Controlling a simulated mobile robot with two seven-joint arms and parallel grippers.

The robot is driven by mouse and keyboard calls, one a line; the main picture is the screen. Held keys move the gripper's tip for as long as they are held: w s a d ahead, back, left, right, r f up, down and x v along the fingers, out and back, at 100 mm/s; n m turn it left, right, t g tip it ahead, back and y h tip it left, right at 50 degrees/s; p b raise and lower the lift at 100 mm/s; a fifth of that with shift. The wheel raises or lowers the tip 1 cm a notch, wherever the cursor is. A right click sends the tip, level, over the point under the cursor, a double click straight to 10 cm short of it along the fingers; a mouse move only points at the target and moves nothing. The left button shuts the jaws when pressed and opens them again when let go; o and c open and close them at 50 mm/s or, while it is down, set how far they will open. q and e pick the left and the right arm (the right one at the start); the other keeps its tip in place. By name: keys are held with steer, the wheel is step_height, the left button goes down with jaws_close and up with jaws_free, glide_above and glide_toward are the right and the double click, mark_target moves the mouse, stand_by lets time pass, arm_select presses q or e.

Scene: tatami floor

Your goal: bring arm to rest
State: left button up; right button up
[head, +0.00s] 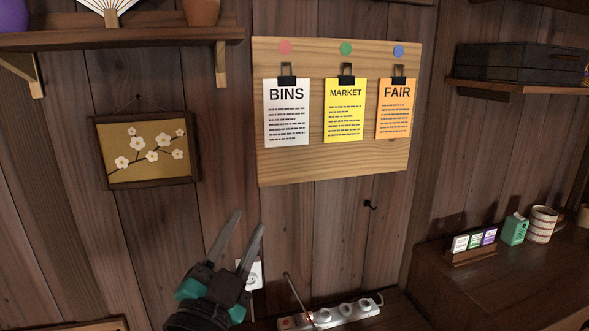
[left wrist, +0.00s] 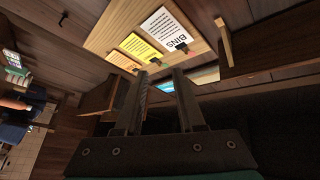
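My left gripper (head: 240,228) is raised in front of the wall, low in the head view, with its fingers pointing up. Its two fingers are apart with nothing between them. The left wrist view shows the same gripper (left wrist: 163,78) open and empty, below the notice board. My right gripper is in neither view.
A wooden board (head: 340,170) holds a white BINS sheet (head: 286,112), a yellow MARKET sheet (head: 344,110) and an orange FAIR sheet (head: 396,108). A power strip (head: 330,315) lies below. A blossom picture (head: 150,150) hangs left. Shelves (head: 120,38) jut out. A cabinet (head: 480,280) stands right.

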arm_select(q)
steer(key=s+a+f+n+g+y, duration=0.3)
steer(key=s+a+f+n+g, duration=0.15)
steer(key=f, duration=0.55)
steer(key=s+a+f+n+g+y, duration=0.3)
steer(key=f+g, duration=0.2)
steer(key=f, duration=0.6)
steer(key=s+a+f+n+g+h, duration=0.1)
steer(key=s+f+g, duration=0.35)
steer(key=s, duration=0.45)
steer(key=s+f+n+g, duration=0.1)
steer(key=s+f+g, duration=0.3)
steer(key=s+f, duration=0.3)
step_height(320, 180, down, 26)
steer(key=s+b, duration=0.3)
steer(key=b, duration=0.1)
steer(key=s+a+f+g+b, duration=0.2)
steer(key=s+f+b, duration=0.1)
steer(key=s+f, duration=1.2)
steer(key=shift+a+f, duration=0.35)
steer(key=shift+f, duration=0.3)
